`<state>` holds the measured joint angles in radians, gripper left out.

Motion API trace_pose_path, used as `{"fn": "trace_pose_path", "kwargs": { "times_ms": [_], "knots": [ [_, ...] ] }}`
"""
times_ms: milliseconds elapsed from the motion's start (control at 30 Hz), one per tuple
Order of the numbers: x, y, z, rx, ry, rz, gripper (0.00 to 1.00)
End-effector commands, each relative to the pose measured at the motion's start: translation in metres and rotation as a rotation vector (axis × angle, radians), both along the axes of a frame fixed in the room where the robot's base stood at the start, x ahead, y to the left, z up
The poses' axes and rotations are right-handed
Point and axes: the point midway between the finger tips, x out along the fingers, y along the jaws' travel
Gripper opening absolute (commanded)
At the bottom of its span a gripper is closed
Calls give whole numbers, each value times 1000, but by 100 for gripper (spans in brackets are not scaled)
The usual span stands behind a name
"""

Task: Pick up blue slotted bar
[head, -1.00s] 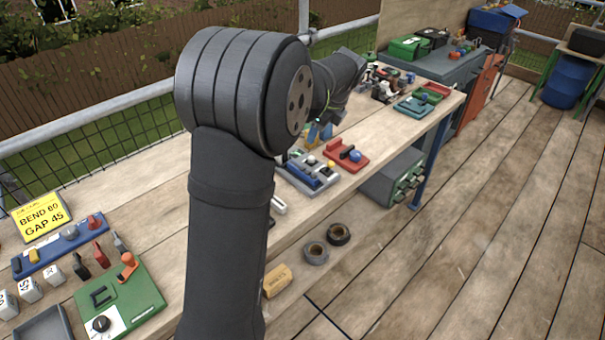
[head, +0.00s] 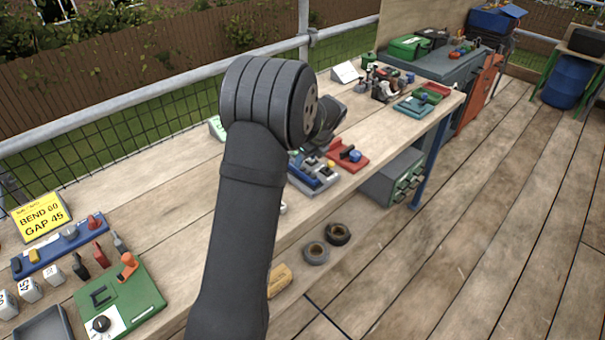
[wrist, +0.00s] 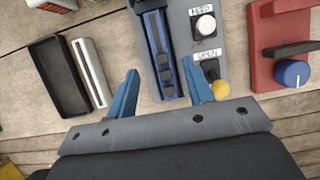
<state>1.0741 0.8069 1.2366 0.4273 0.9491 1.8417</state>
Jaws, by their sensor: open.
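The blue slotted bar (wrist: 157,45) lies lengthwise in a grey fixture (wrist: 183,20) in the wrist view, with dark clips or pegs along it. In the head view the fixture (head: 322,176) is on the workbench, partly behind my arm. My gripper (wrist: 161,80) is open and empty, its two blue fingers apart. In the wrist view the left finger is left of the bar and the right finger is right of it, near the fixture's buttons. The bar's near end lies between the fingers in the picture; the height gap cannot be told.
A black tray (wrist: 57,75) and a white slotted piece (wrist: 91,73) lie left of the fixture. A yellow knob (wrist: 218,89) is close to the right finger. A red block with a blue knob (wrist: 291,72) stands at right. The workbench (head: 130,200) is clear at its middle left.

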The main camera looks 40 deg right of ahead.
Motion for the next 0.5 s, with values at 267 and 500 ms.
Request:
{"fn": "trace_pose_path", "kwargs": {
  "times_ms": [267, 500],
  "knots": [
    [3, 0, -23, 2, 2, 0, 47],
    [13, 0, -52, 1, -2, 1, 47]
  ]
}}
